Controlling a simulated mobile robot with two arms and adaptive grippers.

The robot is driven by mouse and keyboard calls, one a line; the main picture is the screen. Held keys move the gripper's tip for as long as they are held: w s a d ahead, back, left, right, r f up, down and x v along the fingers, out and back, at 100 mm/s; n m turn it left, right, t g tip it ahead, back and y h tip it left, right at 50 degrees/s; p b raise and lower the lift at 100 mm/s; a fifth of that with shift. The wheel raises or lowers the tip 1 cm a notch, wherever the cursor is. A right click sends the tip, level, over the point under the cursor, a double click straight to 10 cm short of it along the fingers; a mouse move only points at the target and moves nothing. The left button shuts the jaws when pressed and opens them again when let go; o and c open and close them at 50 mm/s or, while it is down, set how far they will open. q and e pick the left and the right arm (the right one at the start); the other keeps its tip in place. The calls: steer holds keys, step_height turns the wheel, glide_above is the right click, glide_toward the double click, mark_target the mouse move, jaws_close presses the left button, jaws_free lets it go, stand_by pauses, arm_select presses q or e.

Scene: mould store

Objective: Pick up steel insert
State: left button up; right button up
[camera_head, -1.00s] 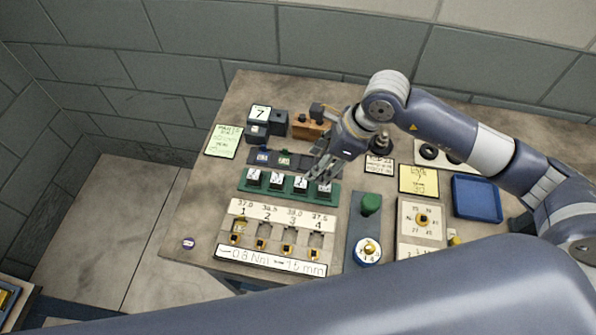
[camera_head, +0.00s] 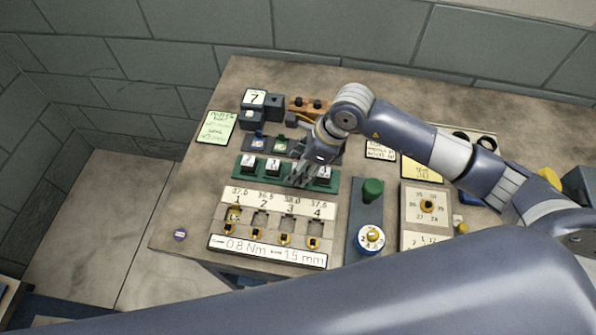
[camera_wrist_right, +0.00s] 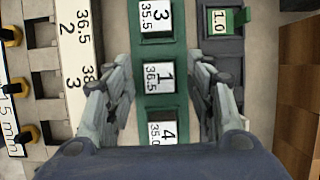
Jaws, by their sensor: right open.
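Several steel inserts with white number labels stand in a row on a green tray (camera_head: 236,172) on the table. In the right wrist view the insert labelled 1 and 36.5 (camera_wrist_right: 159,77) lies between the open fingers of my right gripper (camera_wrist_right: 163,70). The insert labelled 3 and 35.5 (camera_wrist_right: 157,17) is above it in that picture, and the one labelled 4 and 35.0 (camera_wrist_right: 162,132) is below, partly hidden. In the head view my right gripper (camera_head: 299,178) is over the third insert from the left and hides most of it. My left gripper is out of view.
In front of the tray stands a white panel (camera_head: 270,206) with several numbered slots. A grey plate with a green knob (camera_head: 372,190) and a dial (camera_head: 371,238) is to the right. A dark rack (camera_head: 264,144) lies behind.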

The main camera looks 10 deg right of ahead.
steer(key=shift+c, duration=0.6)
steer(key=shift+s+r, duration=0.1)
jaws_close()
steer(key=shift+r, duration=0.25)
step_height(320, 180, up, 13)
steer(key=b, duration=0.2)
steer(key=shift+f, duration=0.2)
